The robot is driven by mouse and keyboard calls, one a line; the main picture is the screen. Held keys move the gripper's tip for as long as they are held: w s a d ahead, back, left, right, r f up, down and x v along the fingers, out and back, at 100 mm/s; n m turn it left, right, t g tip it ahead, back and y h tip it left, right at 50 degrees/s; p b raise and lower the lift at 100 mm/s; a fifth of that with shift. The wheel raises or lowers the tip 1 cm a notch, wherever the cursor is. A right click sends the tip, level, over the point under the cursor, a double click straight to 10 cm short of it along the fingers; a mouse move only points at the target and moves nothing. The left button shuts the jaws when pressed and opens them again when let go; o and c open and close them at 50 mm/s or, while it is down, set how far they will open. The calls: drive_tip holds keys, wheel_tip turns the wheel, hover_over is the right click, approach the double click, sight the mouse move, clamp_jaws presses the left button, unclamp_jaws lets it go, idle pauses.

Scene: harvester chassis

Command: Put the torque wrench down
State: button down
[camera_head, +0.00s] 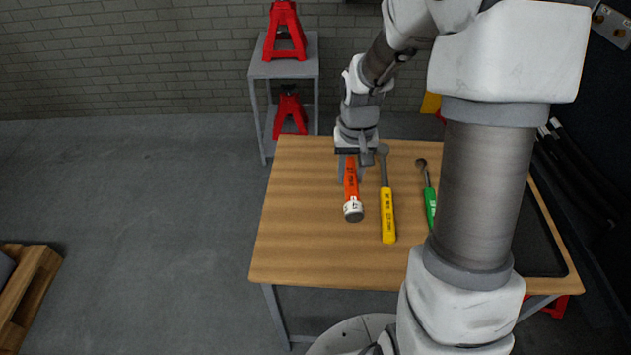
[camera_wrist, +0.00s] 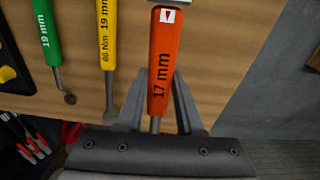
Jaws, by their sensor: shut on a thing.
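An orange torque wrench (camera_head: 351,184) is between the fingers of my gripper (camera_head: 350,174), over the left half of the wooden table. Its handle points toward the front, ending in a white cap. In the wrist view the orange handle (camera_wrist: 163,70) reads "17 mm", and my gripper (camera_wrist: 155,108) is shut on it near the shaft. Whether the wrench touches the tabletop cannot be told. A yellow wrench (camera_head: 388,215) lies just right of it, marked 19 mm in the wrist view. A green wrench (camera_head: 430,205) lies farther right, partly hidden by my arm.
The wooden table (camera_head: 300,235) is bare to the left and front of the wrenches. A dark tray (camera_head: 540,240) lies at the table's right. A grey stand (camera_head: 284,68) with red jack stands is behind. A wooden pallet (camera_head: 22,300) is at far left.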

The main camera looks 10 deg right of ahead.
drive_tip(key=w+a+f, duration=0.1)
drive_tip(key=a, duration=0.1)
drive_tip(key=w+a+f, duration=0.1)
drive_tip(key=a+f, duration=0.1)
drive_tip(key=w+a+f, duration=0.1)
drive_tip(key=a, duration=0.2)
drive_tip(key=shift+a+f+b, duration=0.1)
drive_tip(key=shift+f+b, duration=0.2)
drive_tip(key=shift+b, duration=0.05)
drive_tip(key=shift+f+b, duration=0.3)
drive_tip(key=shift+f, duration=1.8)
drive_tip(key=c, duration=0.5)
unclamp_jaws()
drive_tip(key=shift+c, duration=0.2)
